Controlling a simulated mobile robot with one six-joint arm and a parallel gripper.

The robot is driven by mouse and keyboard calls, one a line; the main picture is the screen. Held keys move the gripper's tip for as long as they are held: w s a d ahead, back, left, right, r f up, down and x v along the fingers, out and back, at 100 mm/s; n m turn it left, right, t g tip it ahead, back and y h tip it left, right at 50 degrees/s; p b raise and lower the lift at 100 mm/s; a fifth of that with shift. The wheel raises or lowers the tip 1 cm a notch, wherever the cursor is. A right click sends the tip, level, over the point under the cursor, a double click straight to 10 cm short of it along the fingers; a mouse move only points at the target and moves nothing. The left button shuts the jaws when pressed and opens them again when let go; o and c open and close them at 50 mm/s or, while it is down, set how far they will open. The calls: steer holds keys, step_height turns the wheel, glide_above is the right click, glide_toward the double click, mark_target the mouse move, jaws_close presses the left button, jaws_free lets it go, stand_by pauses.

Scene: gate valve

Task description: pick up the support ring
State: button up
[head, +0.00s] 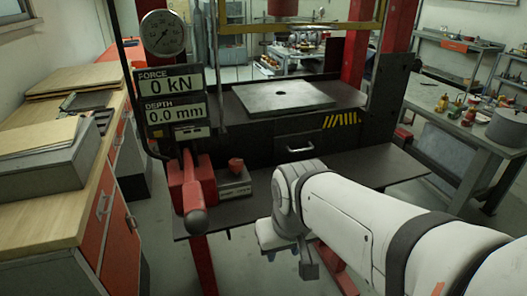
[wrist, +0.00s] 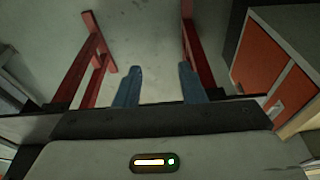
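I cannot make out a support ring for certain in either view. My gripper (head: 283,252) hangs low in front of the press's dark front shelf (head: 345,168) in the head view, partly hidden by my own arm. In the wrist view my gripper (wrist: 160,68) shows two blue fingers well apart, with nothing between them. Bare floor and the red press legs (wrist: 78,62) lie beyond the fingers.
The press holds a grey plate (head: 285,97) with a small hole. A wooden-topped cabinet (head: 55,205) is left; a cluttered workbench (head: 465,130) is right.

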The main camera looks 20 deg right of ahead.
steer(key=shift+o, duration=0.4)
steer(key=shift+o, duration=0.8)
steer(key=shift+w+r, duration=0.1)
steer(key=shift+w, duration=0.2)
steer(key=o, duration=0.6)
steer(key=w+d+r+m+t+h+p, duration=0.1)
steer(key=w+d, duration=0.5)
steer(key=w, duration=0.7)
steer(key=shift+r+m+t+p, duration=0.3)
steer(key=shift+r+m, duration=0.2)
steer(key=shift+m, duration=0.2)
steer(key=shift+o, duration=1)
steer(key=shift+m+t+h, duration=0.5)
steer(key=shift+m+t, duration=0.1)
steer(key=shift+m, duration=0.2)
steer(key=w+d, duration=0.7)
steer(key=w, duration=0.1)
steer(key=shift+w+d+f+p, duration=0.15)
steer(key=shift+d+f+p, duration=0.1)
steer(key=shift+p, duration=0.15)
steer(key=shift+x, duration=1.2)
steer(key=shift+w+p+x, duration=0.2)
steer(key=shift+p+x, duration=0.45)
steer(key=shift+x, duration=2.1)
